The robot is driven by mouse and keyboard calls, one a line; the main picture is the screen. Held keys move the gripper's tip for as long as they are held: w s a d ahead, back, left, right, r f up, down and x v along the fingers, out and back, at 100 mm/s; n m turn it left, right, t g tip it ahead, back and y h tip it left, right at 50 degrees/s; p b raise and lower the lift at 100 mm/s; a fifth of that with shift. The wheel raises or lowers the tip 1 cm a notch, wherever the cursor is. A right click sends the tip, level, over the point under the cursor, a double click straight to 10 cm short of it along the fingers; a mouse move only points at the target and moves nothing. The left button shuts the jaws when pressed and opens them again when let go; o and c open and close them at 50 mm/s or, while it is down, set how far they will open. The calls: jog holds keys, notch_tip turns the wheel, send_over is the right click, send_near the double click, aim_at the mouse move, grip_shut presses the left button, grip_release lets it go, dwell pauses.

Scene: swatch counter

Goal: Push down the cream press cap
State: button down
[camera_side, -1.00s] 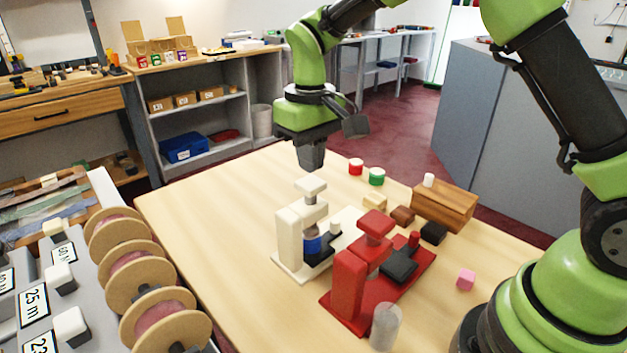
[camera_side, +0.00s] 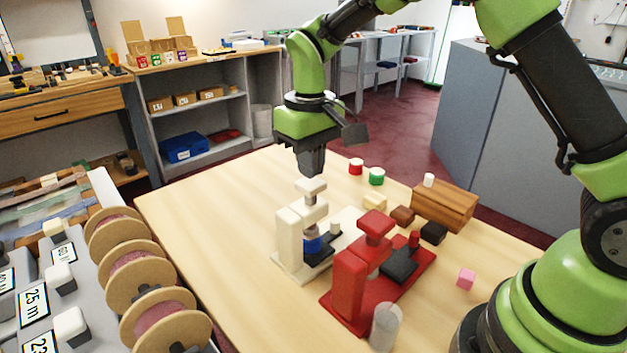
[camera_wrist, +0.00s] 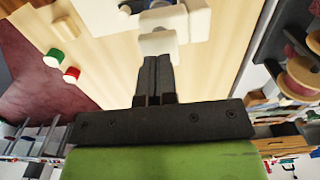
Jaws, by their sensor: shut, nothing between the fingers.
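The cream press (camera_side: 290,240) stands on the wooden table, with its square cream cap (camera_side: 311,187) on top. A blue piece (camera_side: 312,243) sits under its head. My gripper (camera_side: 312,172) is shut and empty, pointing down right over the cap. In the side view its tips are at the cap's top; I cannot tell whether they touch. In the wrist view my gripper's fingers (camera_wrist: 158,60) are together and the cream cap (camera_wrist: 157,43) shows just beyond their tips, partly hidden by them.
A red press (camera_side: 350,285) stands close to the right of the cream one. A wooden block (camera_side: 445,206), small coloured pieces, a pink cube (camera_side: 466,278) and a clear cylinder (camera_side: 385,326) lie around. Spools (camera_side: 165,318) stand left of the table. The table's left part is clear.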

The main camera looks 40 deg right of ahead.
jog(key=shift+f, duration=1.2)
dwell(0.3)
jog(key=shift+r, duration=4.05)
jog(key=shift+s+r, duration=0.1)
jog(key=shift+r, duration=0.05)
jog(key=s+d+r+m+t+y, duration=0.1)
jog(key=s+r+m+t, duration=0.1)
jog(key=s, duration=0.8)
jog(key=s+r+m+t+y, duration=0.1)
jog(key=s+r+t, duration=0.4)
jog(key=s, duration=0.6)
jog(key=shift+s+d+r+m, duration=0.15)
jog(key=shift+s+d+m, duration=0.1)
jog(key=shift+d+m, duration=0.2)
